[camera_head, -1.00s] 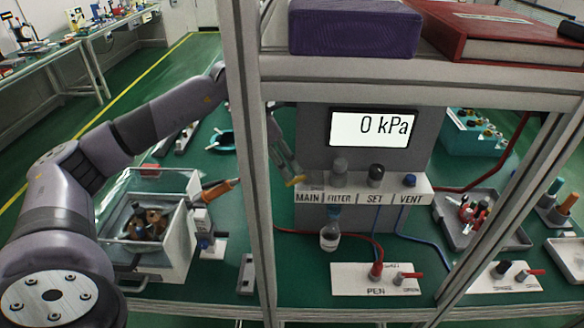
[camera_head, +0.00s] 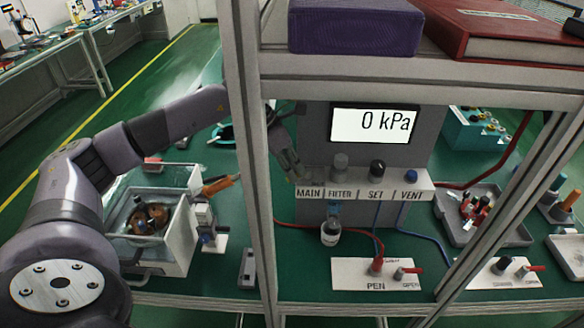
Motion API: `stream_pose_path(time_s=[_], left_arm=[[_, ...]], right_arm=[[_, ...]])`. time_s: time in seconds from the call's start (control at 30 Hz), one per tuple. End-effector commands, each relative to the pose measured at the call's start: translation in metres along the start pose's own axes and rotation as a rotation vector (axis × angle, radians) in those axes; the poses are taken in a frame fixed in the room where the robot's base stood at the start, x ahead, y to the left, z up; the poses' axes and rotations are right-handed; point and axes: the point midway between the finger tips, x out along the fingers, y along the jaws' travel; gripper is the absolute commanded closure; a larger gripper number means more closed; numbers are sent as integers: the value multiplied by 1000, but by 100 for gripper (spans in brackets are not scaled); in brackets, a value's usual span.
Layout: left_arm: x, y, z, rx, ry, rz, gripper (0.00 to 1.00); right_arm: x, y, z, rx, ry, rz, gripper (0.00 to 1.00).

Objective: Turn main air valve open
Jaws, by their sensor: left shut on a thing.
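The valve panel has a white labelled ledge (camera_head: 366,192) reading MAIN, FILTER, SET and VENT. Its display (camera_head: 373,124) reads 0 kPa. My left arm comes in from the left and passes behind the frame post. My left gripper (camera_head: 293,170) is at the MAIN end of the ledge, closed on the main air valve's handle. The fingers hide the handle, so its angle cannot be seen. The filter knob (camera_head: 340,166), set knob (camera_head: 377,170) and blue vent knob (camera_head: 410,176) stand to the right, apart from the gripper. My right gripper is not in view.
A metal frame post (camera_head: 252,150) stands close left of the panel, with a shelf (camera_head: 400,72) above. The PEN plate (camera_head: 350,275) and hoses lie in front. A grey tray (camera_head: 485,225) is at right.

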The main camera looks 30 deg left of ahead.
Motion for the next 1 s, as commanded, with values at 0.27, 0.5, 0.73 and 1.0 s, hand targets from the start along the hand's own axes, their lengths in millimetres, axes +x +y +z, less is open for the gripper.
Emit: stream_pose_path(time_s=[0.27, 0.5, 0.73, 1.0], left_arm=[[-1, 0, 0, 0, 0, 0, 100], [0, 1, 0, 18, 3, -7, 100], [0, 6, 2, 115, 23, -49, 100], [-1, 13, 6, 292, 60, -123, 100]], right_arm=[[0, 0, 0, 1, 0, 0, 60], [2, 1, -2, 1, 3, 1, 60], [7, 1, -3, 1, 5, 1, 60], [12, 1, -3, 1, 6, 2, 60]])
